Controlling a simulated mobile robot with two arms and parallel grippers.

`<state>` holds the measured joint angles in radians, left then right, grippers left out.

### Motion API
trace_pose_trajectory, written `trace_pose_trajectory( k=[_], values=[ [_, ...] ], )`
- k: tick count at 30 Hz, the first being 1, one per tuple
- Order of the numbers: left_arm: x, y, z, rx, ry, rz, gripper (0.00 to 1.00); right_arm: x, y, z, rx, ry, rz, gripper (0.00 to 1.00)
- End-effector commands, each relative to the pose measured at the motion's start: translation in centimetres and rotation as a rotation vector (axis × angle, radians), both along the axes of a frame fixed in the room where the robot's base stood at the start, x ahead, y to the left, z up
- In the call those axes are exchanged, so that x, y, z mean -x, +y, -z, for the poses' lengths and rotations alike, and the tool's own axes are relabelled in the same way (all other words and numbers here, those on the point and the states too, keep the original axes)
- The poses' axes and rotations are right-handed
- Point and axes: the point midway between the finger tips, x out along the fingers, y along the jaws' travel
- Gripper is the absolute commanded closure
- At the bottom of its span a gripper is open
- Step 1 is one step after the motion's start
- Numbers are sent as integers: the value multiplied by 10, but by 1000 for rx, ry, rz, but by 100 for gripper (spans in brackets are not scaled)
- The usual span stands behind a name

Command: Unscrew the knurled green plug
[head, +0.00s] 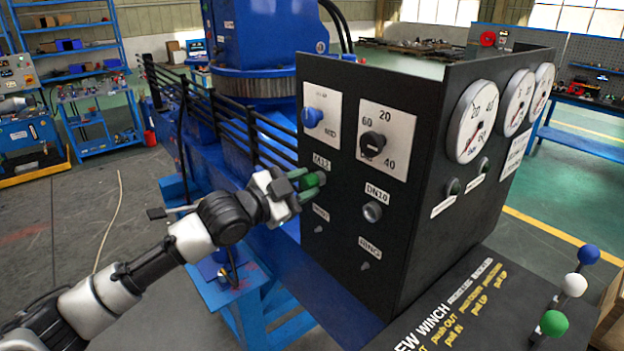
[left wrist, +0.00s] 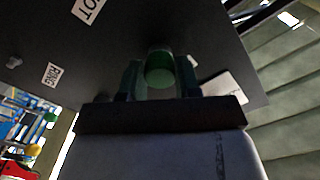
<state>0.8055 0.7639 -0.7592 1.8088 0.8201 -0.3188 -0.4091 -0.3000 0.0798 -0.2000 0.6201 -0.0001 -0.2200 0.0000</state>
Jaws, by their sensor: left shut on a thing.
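The green plug (head: 321,179) sits on the dark front panel, just under the M13-like label. My left gripper (head: 309,185) reaches it from the left and is shut on it. In the left wrist view the green plug (left wrist: 160,70) shows as a round green body between the two fingers of my left gripper (left wrist: 160,80), against the dark panel. The knurling is too small and dark to make out. My right gripper is not in view.
The dark control box (head: 400,225) also carries a blue knob (head: 312,117), a black knob (head: 372,142), a metal DN10 fitting (head: 372,211) and small toggles. White gauges (head: 473,121) are on its right side. Levers with blue, white and green balls (head: 554,323) stand at the lower right.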

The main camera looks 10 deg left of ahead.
Motion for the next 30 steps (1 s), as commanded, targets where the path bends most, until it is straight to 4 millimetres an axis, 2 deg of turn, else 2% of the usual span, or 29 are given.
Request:
trace_pose_trajectory(
  k=[1, 5, 13, 23, 30],
  values=[
    [0, -1, 5, -7, 10, 1, 100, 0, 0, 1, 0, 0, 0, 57],
    [0, -1, 6, 12, 25, 1, 100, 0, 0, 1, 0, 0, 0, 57],
    [1, -2, 6, 327, 271, 1, 100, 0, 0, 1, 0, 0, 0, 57],
    [1, -1, 6, 365, 303, 0, 100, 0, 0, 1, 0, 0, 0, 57],
    [1, -2, 7, 655, 528, -1, 100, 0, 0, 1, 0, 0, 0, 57]
  ],
)
